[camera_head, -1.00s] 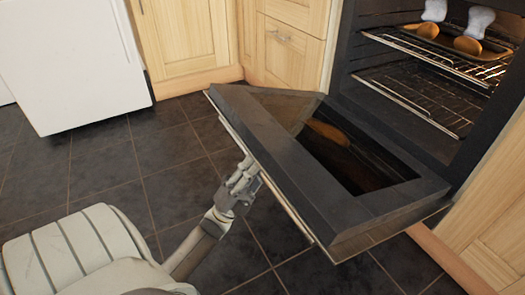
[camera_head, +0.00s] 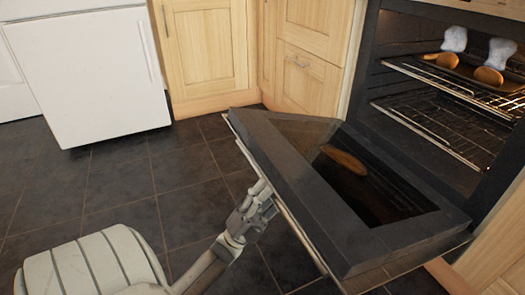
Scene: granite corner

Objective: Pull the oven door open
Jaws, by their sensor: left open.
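The oven door (camera_head: 300,185) is hinged down and stands well open, tilted with its inner side and dark glass facing up. Behind it the oven (camera_head: 372,75) cavity is open to view. My left gripper (camera_head: 264,194) is at the outer front edge of the door, close against its top edge. It is open; whether its fingers touch the door or its handle I cannot tell. The handle is hidden on the door's outer side. My right gripper is not in view.
Inside the oven are wire racks (camera_head: 440,130), with a tray of brown food and two white-grey items on the upper one. Wooden cabinets (camera_head: 208,45) stand behind. A white appliance (camera_head: 90,75) stands at the left. The dark tiled floor (camera_head: 130,185) between is clear.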

